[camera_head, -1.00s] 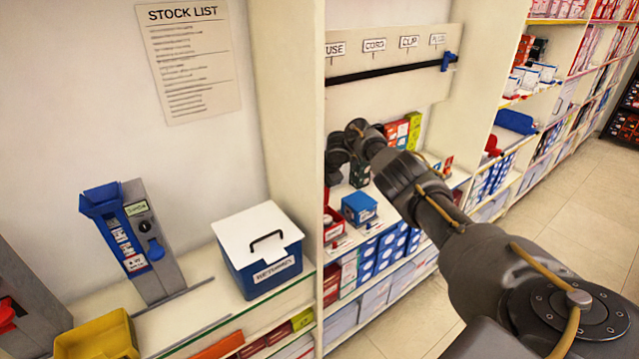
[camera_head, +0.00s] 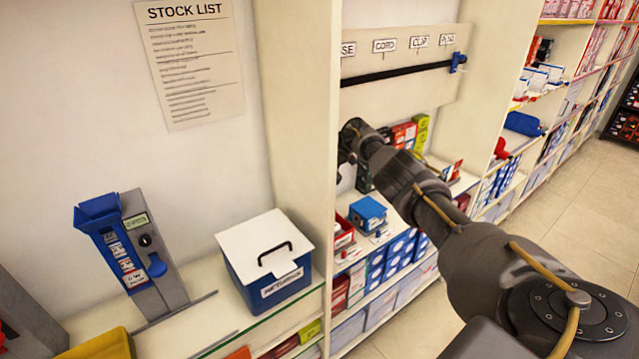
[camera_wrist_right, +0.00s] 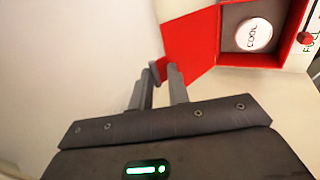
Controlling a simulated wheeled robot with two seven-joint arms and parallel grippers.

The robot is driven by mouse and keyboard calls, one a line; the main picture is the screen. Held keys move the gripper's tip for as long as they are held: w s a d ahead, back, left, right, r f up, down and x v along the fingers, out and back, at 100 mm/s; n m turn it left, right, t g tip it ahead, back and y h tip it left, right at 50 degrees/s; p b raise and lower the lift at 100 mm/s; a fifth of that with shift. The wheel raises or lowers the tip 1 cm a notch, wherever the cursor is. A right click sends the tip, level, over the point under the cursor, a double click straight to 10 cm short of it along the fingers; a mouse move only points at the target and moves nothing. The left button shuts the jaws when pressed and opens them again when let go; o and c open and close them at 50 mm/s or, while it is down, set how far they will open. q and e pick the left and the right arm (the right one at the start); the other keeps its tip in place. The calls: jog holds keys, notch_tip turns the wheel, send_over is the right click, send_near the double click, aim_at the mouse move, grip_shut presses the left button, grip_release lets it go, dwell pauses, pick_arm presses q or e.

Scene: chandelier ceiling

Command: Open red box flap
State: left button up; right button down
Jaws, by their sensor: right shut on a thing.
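In the right wrist view an open-fronted red box (camera_wrist_right: 250,61) sits at the upper right, with a white lettered disc (camera_wrist_right: 254,35) inside on a grey lining. Its red flap (camera_wrist_right: 190,42) stands swung out to the left of the opening. My right gripper (camera_wrist_right: 163,72) is shut on the flap's lower left edge, where a small grey tab shows. In the head view my right arm reaches into the shelf bay; its wrist end is partly behind the upright, and the fingers are hidden. My left gripper is not in view.
In the head view a shelf upright (camera_head: 305,120) stands just left of my wrist. A blue box (camera_head: 368,212) sits on the shelf below my arm. A blue bin with white lid (camera_head: 262,238) and a blue-grey dispenser (camera_head: 130,250) stand on the left counter. Floor at right is clear.

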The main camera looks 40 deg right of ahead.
jog(key=shift+w+a+r, duration=0.1)
jog(key=shift+w+r, duration=0.2)
jog(key=shift+r, duration=0.1)
jog(key=c, duration=1.6)
grip_release()
jog(key=shift+c, duration=0.2)
jog(key=shift+f, duration=0.1)
jog(key=shift+s+f, duration=0.15)
jog(key=shift+s, duration=0.05)
jog(key=shift+f, duration=0.1)
jog(key=shift+s+r, duration=0.1)
jog(key=shift+r, duration=0.35)
jog(key=v, duration=1)
